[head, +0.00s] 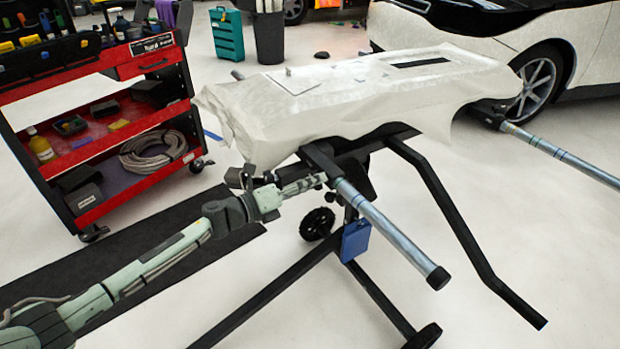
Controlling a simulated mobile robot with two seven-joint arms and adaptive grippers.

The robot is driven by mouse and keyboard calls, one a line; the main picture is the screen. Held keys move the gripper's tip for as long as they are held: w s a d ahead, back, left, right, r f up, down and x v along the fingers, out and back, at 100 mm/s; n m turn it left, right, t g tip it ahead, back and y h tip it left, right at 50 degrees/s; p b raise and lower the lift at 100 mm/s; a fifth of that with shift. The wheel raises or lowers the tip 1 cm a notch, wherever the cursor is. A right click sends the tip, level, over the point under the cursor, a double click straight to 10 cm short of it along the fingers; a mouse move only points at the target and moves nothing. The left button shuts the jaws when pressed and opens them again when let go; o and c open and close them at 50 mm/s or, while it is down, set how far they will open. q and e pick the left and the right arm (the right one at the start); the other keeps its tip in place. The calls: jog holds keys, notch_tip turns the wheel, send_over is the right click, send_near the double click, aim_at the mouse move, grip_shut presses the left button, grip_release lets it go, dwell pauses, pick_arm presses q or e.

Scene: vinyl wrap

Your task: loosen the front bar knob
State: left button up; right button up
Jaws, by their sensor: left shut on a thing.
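My left gripper (316,182) reaches in from the left to the near end of the stand. It is shut on a small part beside the clamp of the front bar, which looks like the front bar knob; the fingers mostly hide it. The front bar (385,228) is a grey tube with a black end cap, sticking out toward the lower right from the black clamp (320,158). My right gripper is not in view.
A white-wrapped panel (350,100) lies on the black wheeled stand (280,295). A black bent bar (450,215) and another grey tube (565,155) stick out at right. A red tool cart (160,62) stands at left, a white car (590,45) behind.

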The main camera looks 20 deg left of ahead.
pick_arm(q)
jog(key=shift+w+a+r+n+g+h, duration=0.15)
jog(key=shift+n+h, duration=0.35)
jog(key=shift+n, duration=3.45)
jog(key=shift+n+g+h, duration=0.25)
jog(key=shift+n+h, duration=0.25)
jog(key=shift+n, duration=3.4)
jog(key=shift+w+a+r+n+g+h, duration=0.15)
jog(key=shift+n+h, duration=0.35)
jog(key=shift+n, duration=3.45)
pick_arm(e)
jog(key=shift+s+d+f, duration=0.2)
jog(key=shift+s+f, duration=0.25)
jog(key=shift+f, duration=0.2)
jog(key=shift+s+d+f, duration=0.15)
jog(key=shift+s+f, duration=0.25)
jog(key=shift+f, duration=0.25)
pick_arm(q)
jog(key=shift+s+d+f, duration=0.1)
jog(key=o, duration=1.1)
jog(key=shift+o, duration=0.2)
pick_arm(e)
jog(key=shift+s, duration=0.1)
